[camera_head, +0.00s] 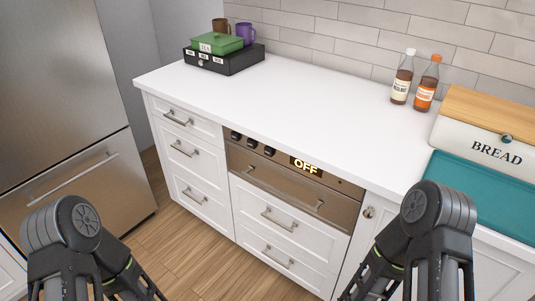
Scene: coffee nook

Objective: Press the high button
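A steel warming-drawer style appliance (275,178) is built into the white cabinet under the counter. Its top strip carries three small dark buttons or knobs, the left (235,135), the middle (252,143) and the right (269,151). Their labels are too small to read, so I cannot tell which is the high one. A lit display (306,166) to their right reads "OFF". Dark links of my two arms show at the bottom left and bottom right, well apart from the panel. The fingertips of both grippers are not in view.
The white countertop (270,100) is mostly clear. A black box (225,62) with a green tea box (215,43) and two mugs stands at the back left. Two syrup bottles, a bread box (485,148) and a teal tray (480,195) are at right. A fridge (60,90) stands left.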

